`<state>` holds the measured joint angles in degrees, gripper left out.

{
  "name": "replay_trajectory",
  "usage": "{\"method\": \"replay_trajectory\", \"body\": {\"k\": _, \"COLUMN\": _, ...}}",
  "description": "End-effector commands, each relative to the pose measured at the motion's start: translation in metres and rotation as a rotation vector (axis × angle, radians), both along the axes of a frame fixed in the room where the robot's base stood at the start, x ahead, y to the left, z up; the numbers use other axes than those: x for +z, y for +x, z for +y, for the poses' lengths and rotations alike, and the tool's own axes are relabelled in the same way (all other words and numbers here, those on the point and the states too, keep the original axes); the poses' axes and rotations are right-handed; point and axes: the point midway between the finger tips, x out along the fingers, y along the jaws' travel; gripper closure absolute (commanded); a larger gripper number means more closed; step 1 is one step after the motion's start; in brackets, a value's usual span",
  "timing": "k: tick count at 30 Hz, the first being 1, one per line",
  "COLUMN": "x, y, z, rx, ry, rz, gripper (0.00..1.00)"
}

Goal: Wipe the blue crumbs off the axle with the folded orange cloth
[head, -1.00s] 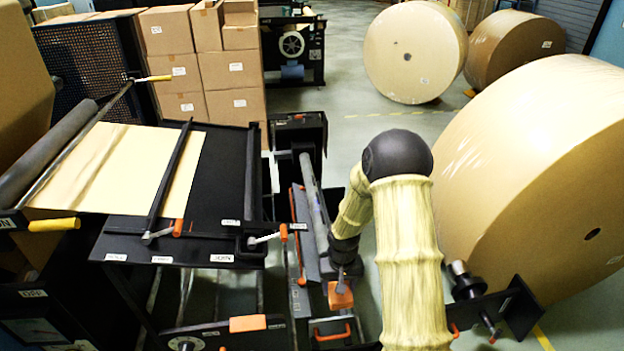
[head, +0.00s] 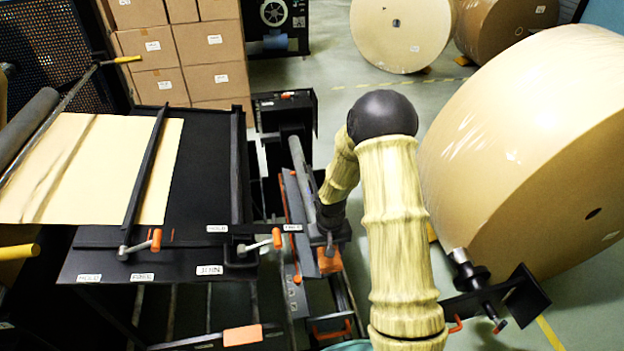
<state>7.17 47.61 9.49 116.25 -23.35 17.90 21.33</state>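My gripper (head: 330,246) points down near the lower end of a long grey rod (head: 303,165), which seems to be the axle. The folded orange cloth (head: 332,263) shows right under the fingertips, partly hidden by a grey edge. It keeps its place under the fingers across both frames, so my gripper appears shut on it. I cannot tell whether the cloth touches the rod. No blue crumbs can be made out at this size; my wrist and forearm hide part of the rod.
A black table (head: 208,170) with a kraft sheet (head: 95,165) and orange-tipped levers (head: 277,238) stands left. A large kraft roll (head: 530,150) stands right, beside a black spindle (head: 465,265). Stacked cartons (head: 185,55) stand behind. Open floor lies at back centre.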

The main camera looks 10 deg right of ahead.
Motion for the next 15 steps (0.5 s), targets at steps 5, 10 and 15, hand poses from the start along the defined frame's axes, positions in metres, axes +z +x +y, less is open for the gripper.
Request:
{"method": "replay_trajectory", "body": {"k": 5, "x": 0.001, "y": 0.004, "z": 0.000, "rx": 0.000, "ry": -0.002, "rz": -0.001, "gripper": 0.60}}
{"method": "replay_trajectory", "body": {"k": 10, "x": 0.004, "y": 0.030, "z": -0.001, "rx": 0.000, "ry": -0.011, "rz": -0.007, "gripper": 0.60}}
{"method": "replay_trajectory", "body": {"k": 15, "x": 0.011, "y": 0.077, "z": -0.001, "rx": 0.004, "ry": -0.026, "rz": -0.011, "gripper": 0.60}}
